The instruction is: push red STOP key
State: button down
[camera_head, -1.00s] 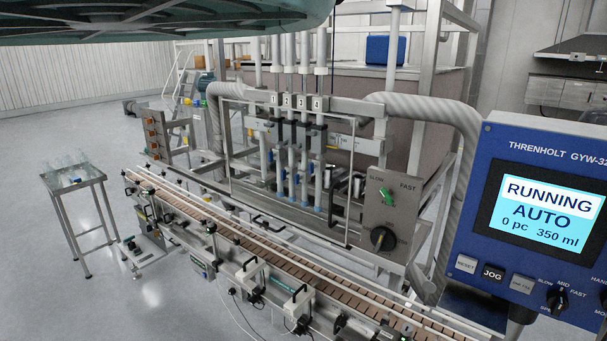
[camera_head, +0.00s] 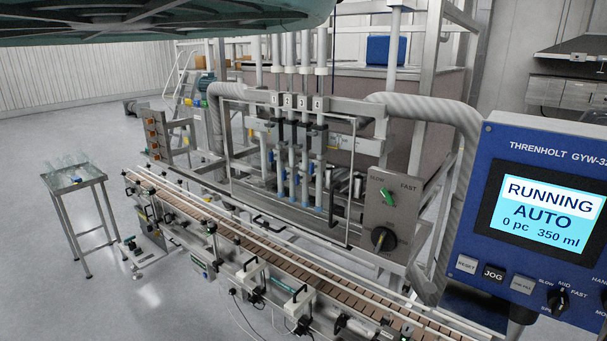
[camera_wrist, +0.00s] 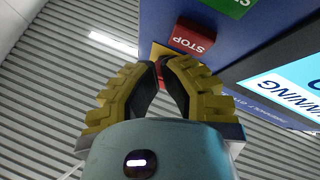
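The red STOP key (camera_wrist: 193,37) shows in the wrist view on the side of the blue control panel (camera_wrist: 240,45), its lettering upside down. My gripper (camera_wrist: 159,62) has yellow ribbed fingers with dark inner pads. Its fingertips meet, with nothing seen held between them. In the picture the tips lie just left of and below the STOP key; they do not cover it. I cannot tell the distance from tips to panel. In the head view the panel front (camera_head: 550,220) shows at the right, and neither STOP key nor gripper is visible.
A green key (camera_wrist: 232,5) sits beside the STOP key. A yellow plate with something red (camera_wrist: 157,49) is partly hidden behind my fingertips. The panel screen (camera_head: 541,214) reads RUNNING, AUTO. The filler's conveyor (camera_head: 270,255) runs below. Open floor (camera_head: 60,290) lies at the left.

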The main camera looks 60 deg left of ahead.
jog(key=shift+w+f+b, duration=0.1)
jog(key=shift+w+b, duration=0.15)
jog(key=shift+b, duration=0.4)
jog(key=shift+w+a+b, duration=0.2)
jog(key=shift+w+b, duration=0.35)
jog(key=shift+b, duration=0.15)
dwell(0.9)
jog(key=shift+s, duration=0.15)
jog(key=shift+s+d, duration=0.25)
jog(key=shift+s, duration=0.4)
jog(key=s, duration=0.1)
jog(key=s+d, duration=0.1)
jog(key=s, duration=0.1)
jog(key=s+b, duration=0.1)
jog(key=shift+s+d, duration=0.3)
jog(key=shift+s, duration=0.1)
dwell(0.7)
